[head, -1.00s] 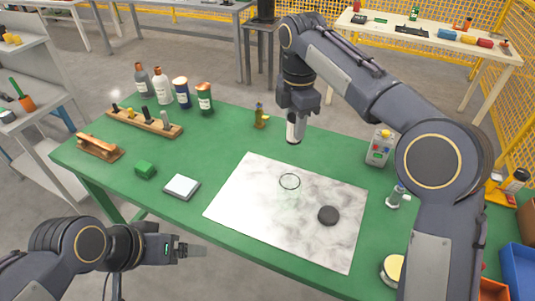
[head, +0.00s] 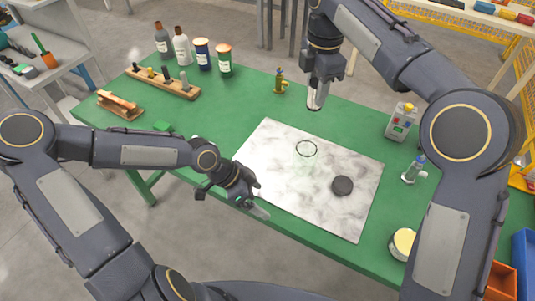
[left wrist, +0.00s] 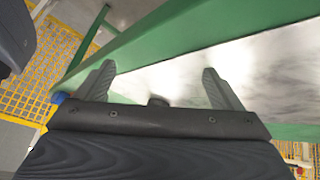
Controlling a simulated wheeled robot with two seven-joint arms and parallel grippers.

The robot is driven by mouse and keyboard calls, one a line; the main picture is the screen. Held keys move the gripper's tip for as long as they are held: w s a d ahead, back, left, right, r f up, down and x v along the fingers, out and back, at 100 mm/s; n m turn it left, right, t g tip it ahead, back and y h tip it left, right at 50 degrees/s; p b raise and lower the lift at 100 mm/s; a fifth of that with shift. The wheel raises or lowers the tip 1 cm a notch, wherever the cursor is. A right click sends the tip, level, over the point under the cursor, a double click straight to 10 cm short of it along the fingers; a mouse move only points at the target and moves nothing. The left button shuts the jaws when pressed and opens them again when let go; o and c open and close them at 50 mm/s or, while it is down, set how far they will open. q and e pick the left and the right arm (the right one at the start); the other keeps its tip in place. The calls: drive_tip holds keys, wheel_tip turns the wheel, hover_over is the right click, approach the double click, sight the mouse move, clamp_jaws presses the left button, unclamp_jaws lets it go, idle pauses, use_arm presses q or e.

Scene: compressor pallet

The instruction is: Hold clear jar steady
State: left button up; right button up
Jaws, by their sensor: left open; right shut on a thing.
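The clear jar (head: 306,158) stands on a white marbled mat (head: 285,190); only its dark rim ring and faint walls show. A dark round disc (head: 342,186) lies on the mat to its right. My left gripper (head: 258,211) is open and empty at the table's front edge, left of and nearer than the jar, not touching it. Its open fingers show in the left wrist view (left wrist: 158,77), with the table edge and mat beyond. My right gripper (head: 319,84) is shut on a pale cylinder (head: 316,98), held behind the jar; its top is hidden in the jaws.
Several bottles and cans (head: 202,54) stand at the back left behind a wooden rack (head: 163,82). A grey bottle (head: 400,122), a small dispenser (head: 414,170) and a round tin (head: 402,243) stand on the right.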

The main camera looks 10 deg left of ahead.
sight(306, 154)
use_arm(q)
drive_tip(key=w+d+t+h, duration=0.1)
drive_tip(key=w, duration=0.1)
drive_tip(key=w+r+h, duration=0.1)
drive_tip(key=w+d+r+t+h, duration=0.1)
drive_tip(key=w+h, duration=0.1)
drive_tip(key=shift+w+d+r+m+t, duration=0.15)
drive_tip(key=shift+w+d+m+t, duration=0.15)
drive_tip(key=shift+w+d, duration=0.05)
drive_tip(key=w+a+r+t+h, duration=0.2)
drive_tip(key=w+r+t, duration=0.1)
drive_tip(key=w, duration=0.2)
drive_tip(key=x, duration=1.1)
drive_tip(key=shift+d+f, duration=0.1)
drive_tip(key=shift+d, duration=0.35)
drive_tip(key=c, duration=1.1)
drive_tip(key=shift+c, duration=0.2)
use_arm(e)
wheel_tip(306, 154, down, 13)
